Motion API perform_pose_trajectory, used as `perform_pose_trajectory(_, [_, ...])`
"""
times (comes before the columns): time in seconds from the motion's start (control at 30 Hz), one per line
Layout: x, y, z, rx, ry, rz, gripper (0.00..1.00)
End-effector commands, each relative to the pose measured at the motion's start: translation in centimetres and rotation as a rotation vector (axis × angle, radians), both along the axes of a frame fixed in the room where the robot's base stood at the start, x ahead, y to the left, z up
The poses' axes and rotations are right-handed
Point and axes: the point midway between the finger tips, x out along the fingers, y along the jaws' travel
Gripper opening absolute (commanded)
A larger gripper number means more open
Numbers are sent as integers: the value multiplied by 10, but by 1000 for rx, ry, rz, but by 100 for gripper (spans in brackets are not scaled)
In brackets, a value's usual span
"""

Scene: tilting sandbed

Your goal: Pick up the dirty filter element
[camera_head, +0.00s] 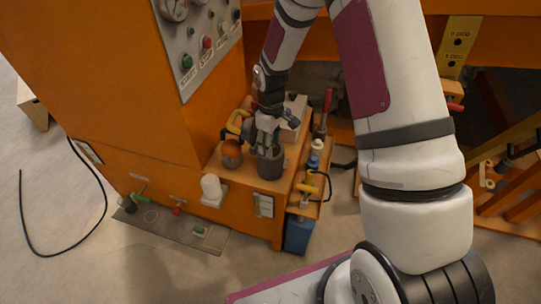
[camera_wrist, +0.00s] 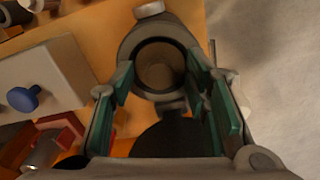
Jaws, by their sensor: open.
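A dark grey open-topped cylinder (camera_head: 270,163) stands upright on the orange ledge. In the wrist view, I look down into this cylinder (camera_wrist: 128,47), with a dull brown round surface (camera_wrist: 158,74) inside it. I cannot tell whether that brown surface is the dirty filter element or the cylinder's bottom. My gripper (camera_head: 266,132) is just above the cylinder, pointing down. In the wrist view, my gripper (camera_wrist: 162,82) is open, its green-padded fingers on either side of the cylinder's mouth. Contact cannot be made out.
A brownish round item (camera_head: 232,153) stands left of the cylinder. A white cylinder (camera_head: 212,189) sits at the ledge's front. A side shelf with bottles and a yellow-handled tool (camera_head: 307,188) is at right. The orange control cabinet (camera_head: 115,80) rises at left.

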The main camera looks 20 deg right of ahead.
Motion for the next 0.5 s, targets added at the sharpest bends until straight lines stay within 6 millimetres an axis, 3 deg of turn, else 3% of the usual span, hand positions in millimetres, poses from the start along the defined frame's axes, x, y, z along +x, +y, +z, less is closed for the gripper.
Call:
perform_pose_trajectory(0.2, [0,0,0,0,-1,0,40])
perform_pose_trajectory(0.37, [0,0,0,0,-1,0,4])
perform_pose_trajectory(0.4, [0,0,0,0,-1,0,0])
perform_pose_trajectory(0.5, [0,0,0,0,-1,0,0])
